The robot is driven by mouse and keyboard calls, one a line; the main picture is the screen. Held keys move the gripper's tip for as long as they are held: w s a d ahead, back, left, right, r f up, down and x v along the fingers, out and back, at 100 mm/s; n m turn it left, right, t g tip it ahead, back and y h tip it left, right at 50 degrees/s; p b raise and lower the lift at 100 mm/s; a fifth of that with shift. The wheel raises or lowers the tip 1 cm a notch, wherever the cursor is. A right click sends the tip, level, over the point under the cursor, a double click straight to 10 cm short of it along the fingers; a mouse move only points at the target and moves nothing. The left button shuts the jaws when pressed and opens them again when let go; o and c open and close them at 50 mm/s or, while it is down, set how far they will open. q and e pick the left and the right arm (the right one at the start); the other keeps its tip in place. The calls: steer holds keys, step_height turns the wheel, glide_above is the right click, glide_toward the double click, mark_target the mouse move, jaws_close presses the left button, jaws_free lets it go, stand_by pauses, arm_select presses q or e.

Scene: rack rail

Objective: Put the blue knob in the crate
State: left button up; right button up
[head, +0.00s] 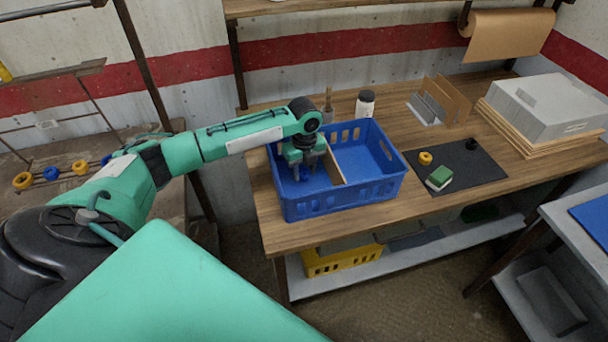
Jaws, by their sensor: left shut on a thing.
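The blue crate (345,201) stands on the wooden bench, with a divider between its left and right compartments. My left gripper (304,174) points down into the left compartment. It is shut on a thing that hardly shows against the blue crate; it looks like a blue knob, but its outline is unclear. I cannot tell whether it touches the crate floor. On the rail at the far left sit a blue knob (51,173), a yellow knob (22,181), another yellow knob (80,167) and another blue knob (106,160). My right gripper is not in view.
A dark mat (461,170) right of the crate holds a yellow ring-like piece (425,158), a green-and-white block (440,177) and a black piece (472,144). A bottle (365,104) stands behind the crate. A grey box (545,103) sits at the right.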

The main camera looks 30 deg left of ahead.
mark_target(304, 172)
arm_select(q)
step_height(304, 172, down, 3)
steer(key=shift+f, duration=0.1)
steer(key=o, duration=1)
step_height(304, 172, up, 12)
steer(key=shift+r+b, duration=0.15)
steer(key=shift+b, duration=0.7)
